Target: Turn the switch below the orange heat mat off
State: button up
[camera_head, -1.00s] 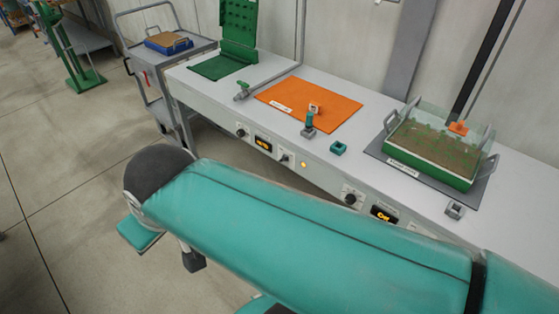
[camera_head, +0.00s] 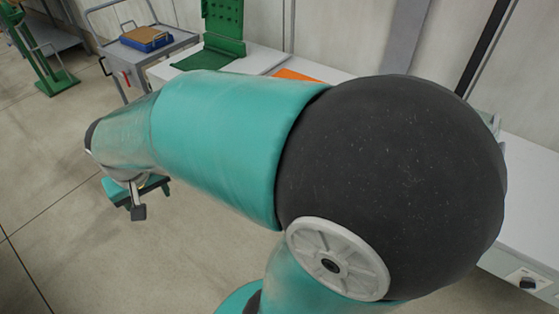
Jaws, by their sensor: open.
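The orange heat mat (camera_head: 297,74) shows only as a thin strip at its back edge on the bench, above my teal arm. The rest of the mat is hidden behind my arm. The bench front below the mat is covered too, so the switch there is out of sight. My gripper (camera_head: 136,192) hangs at the left over the floor, in front of the bench and apart from it. It looks open, and I see nothing held in it.
A green hinged press or board (camera_head: 222,25) stands on the bench's left end. A grey cart (camera_head: 165,50) carries a blue tray (camera_head: 146,39). A green stand (camera_head: 57,80) is far left. A dark knob (camera_head: 527,283) is on the bench front at lower right. Floor at left is clear.

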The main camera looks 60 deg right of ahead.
jog(key=w+d+f+m+g+h, duration=0.2)
jog(key=d+f+m+g, duration=0.1)
jog(key=d+f, duration=0.6)
jog(key=w+d+f+m+g+h, duration=0.1)
jog(key=d+f+m+g+h, duration=0.2)
jog(key=d+f, duration=0.65)
jog(key=s+d+f+g+h, duration=0.1)
jog(key=s+d+f+h, duration=0.1)
jog(key=d, duration=0.8)
jog(key=s+d+f+m+g+h, duration=0.1)
jog(key=s+d+f+h, duration=0.1)
jog(key=s+d+f, duration=0.2)
jog(key=s+d+f+m+h, duration=0.1)
jog(key=s+d+f+h, duration=0.2)
jog(key=d+f, duration=0.5)
jog(key=s+d, duration=0.1)
jog(key=d, duration=0.7)
jog(key=shift+d+f+g, duration=0.15)
jog(key=shift+d+g, duration=0.15)
jog(key=shift+g, duration=0.1)
jog(key=shift+s, duration=0.1)
jog(key=c, duration=1)
